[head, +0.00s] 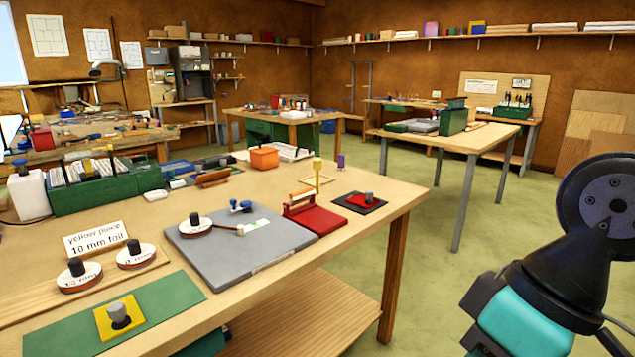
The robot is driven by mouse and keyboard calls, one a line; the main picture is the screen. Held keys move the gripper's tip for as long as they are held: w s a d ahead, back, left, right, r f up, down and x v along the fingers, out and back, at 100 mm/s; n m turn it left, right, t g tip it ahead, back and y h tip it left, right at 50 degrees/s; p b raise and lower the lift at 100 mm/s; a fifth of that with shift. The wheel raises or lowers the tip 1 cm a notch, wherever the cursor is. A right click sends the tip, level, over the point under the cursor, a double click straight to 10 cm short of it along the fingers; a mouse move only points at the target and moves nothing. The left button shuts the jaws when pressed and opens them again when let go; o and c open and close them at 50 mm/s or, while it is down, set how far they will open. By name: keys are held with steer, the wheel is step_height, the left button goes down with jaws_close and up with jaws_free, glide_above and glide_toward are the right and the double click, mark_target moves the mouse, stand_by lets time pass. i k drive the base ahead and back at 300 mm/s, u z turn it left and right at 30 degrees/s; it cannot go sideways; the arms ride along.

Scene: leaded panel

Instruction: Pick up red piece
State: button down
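The red piece (356,201) is a small flat red square with a grey knob on top. It lies on a dark mat (340,203) near the right end of the workbench (405,197). My arm shows at the lower right, beyond the bench's right edge and apart from the red piece. My gripper's fingers are not in view, so what they hold cannot be seen.
A yellow piece (105,325) with a knob lies on a green mat (178,296). An orange bin (264,158) stands behind. The floor right of the bench is clear.

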mark_target(367, 201)
steer(key=u, duration=0.35)
steer(key=i, duration=1.9)
steer(key=z, duration=0.2)
